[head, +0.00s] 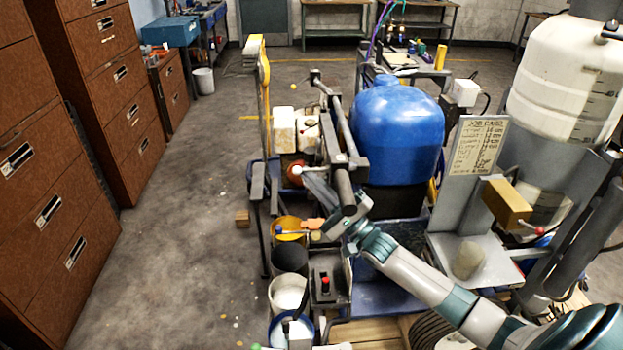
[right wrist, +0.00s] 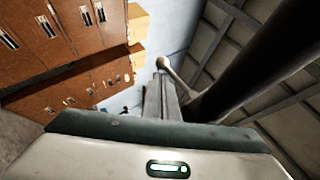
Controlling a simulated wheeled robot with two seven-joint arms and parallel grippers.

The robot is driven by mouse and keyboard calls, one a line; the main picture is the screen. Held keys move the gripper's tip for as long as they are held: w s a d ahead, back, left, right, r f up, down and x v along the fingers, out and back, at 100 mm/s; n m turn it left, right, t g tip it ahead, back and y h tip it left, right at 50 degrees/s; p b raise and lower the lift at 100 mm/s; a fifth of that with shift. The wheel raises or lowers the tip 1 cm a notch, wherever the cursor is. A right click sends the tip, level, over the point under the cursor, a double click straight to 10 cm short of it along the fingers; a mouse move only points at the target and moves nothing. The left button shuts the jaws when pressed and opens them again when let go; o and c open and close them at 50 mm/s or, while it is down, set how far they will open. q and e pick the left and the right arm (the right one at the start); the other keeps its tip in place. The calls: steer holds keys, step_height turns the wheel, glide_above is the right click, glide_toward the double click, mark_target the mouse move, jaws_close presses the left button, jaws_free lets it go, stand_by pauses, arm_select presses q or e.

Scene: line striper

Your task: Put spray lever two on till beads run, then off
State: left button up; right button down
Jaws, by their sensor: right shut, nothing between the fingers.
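My right gripper (head: 308,180) reaches in from the lower right over the machine's handlebar side. Its fingers are shut and empty. They point at a pale ball knob (head: 297,170), which also shows at the end of a rod in the right wrist view (right wrist: 162,62), just beyond the fingertips (right wrist: 160,85). I cannot tell whether they touch. No label shows if this is spray lever two. A large blue tank (head: 398,130) stands behind my gripper. No running beads are visible. My left gripper is not in view.
Dark handlebar tubes (head: 345,140) stand close to my right gripper. Buckets (head: 288,296) and a red-button box (head: 324,287) lie below. A job card (head: 478,145) and a red-knobbed lever (head: 539,231) are at right. The floor (head: 180,260) at left is mostly clear beside brown cabinets (head: 50,200).

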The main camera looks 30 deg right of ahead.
steer(key=shift+w+a+m+t+b, duration=0.1)
steer(key=shift+m+t+b, duration=0.2)
steer(key=shift+m+b, duration=0.15)
